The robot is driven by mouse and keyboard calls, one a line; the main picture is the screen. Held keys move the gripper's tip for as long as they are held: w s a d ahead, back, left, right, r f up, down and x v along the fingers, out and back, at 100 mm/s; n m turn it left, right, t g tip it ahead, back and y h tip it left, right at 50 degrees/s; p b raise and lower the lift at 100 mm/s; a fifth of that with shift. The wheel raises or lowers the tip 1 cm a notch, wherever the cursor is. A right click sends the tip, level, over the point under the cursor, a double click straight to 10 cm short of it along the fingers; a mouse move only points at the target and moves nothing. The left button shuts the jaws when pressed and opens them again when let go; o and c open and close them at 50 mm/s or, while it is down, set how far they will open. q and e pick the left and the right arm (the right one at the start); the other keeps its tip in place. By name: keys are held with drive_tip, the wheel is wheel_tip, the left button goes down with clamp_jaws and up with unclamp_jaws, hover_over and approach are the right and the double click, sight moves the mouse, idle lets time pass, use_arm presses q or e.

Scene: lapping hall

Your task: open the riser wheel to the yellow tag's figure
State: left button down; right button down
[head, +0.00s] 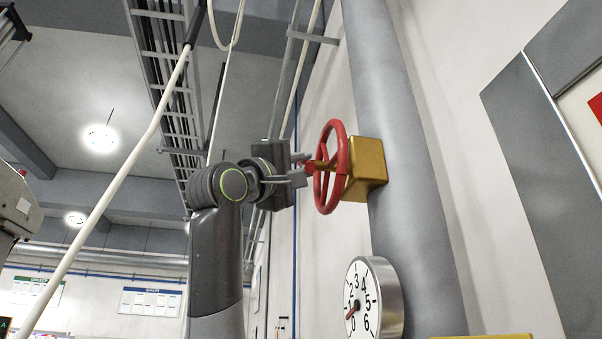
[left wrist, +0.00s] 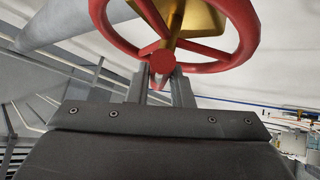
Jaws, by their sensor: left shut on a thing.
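The red riser wheel (head: 343,150) stands on a brass valve body (head: 368,168) on a thick grey pipe. My left gripper (head: 303,170) reaches it from the left and is shut on its red middle part. In the left wrist view the fingers (left wrist: 160,88) close around red metal at the hub of the wheel (left wrist: 240,20); the exact grip is partly hidden. My right gripper is out of view.
The grey pipe (head: 400,150) runs up close behind the wheel, along a pale wall. A grey panel (head: 540,180) is at the right. A ladder-like cable tray (head: 165,80) hangs at upper left. Open air lies left of the wheel, around my arm.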

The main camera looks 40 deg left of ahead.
use_arm(q)
drive_tip(key=shift+w+f+m+h, duration=0.1)
drive_tip(key=shift+m+h, duration=0.6)
drive_tip(key=c, duration=1.3)
unclamp_jaws()
drive_tip(key=b+v, duration=1)
drive_tip(key=v, duration=0.7)
drive_tip(key=shift+f, duration=0.35)
